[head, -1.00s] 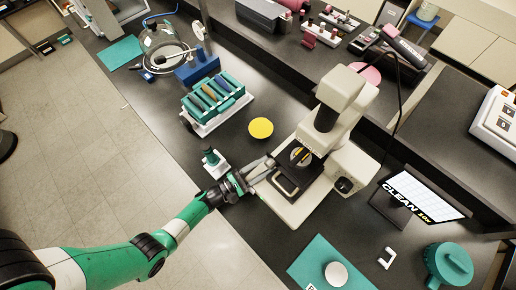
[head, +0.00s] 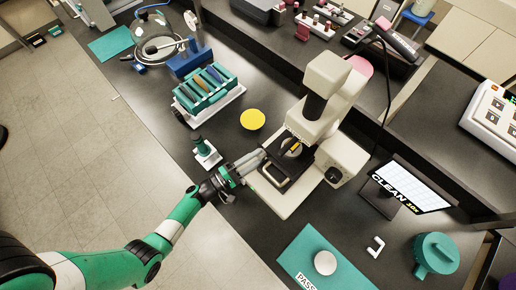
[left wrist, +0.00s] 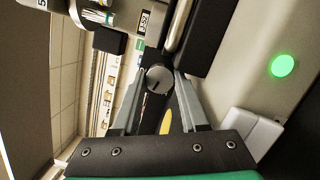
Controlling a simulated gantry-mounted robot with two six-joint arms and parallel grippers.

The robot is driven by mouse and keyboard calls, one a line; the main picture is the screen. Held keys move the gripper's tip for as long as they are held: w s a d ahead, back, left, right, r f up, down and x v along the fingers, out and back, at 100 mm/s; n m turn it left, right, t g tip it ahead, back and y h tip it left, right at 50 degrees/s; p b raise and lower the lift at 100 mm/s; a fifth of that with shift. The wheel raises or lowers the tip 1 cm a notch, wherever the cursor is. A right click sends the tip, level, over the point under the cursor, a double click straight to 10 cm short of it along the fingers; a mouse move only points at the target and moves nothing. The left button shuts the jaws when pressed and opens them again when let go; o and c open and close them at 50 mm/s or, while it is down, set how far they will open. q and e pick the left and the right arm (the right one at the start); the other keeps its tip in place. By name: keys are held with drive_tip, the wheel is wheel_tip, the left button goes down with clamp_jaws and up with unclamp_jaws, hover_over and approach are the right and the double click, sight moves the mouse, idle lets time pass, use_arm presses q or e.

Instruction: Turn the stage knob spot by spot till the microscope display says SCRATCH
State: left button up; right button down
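The microscope (head: 322,110) stands on the bench with a dark stage (head: 284,180) holding a round sample (head: 291,148). Its display (head: 409,188) reads CLEAN 10x. My left gripper (head: 257,158) is at the stage's left side, its fingers pointing at the stage. In the left wrist view, the round grey stage knob (left wrist: 157,78) with a dark index mark lies between my fingertips (left wrist: 160,80). The fingers stand apart on either side of it, with a narrow gap showing; contact cannot be told. The gripper hides the knob in the head view. My right gripper is out of view.
A small green-topped stand (head: 205,152) sits close left of my gripper. A slide rack (head: 208,93) and yellow disc (head: 253,119) lie behind it. A teal mat (head: 303,254) with a white disc lies in front. A green glowing light (left wrist: 283,65) shows in the wrist view.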

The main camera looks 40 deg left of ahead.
use_arm(q)
drive_tip(key=shift+a+f, duration=0.1)
drive_tip(key=shift+f, duration=0.15)
clamp_jaws()
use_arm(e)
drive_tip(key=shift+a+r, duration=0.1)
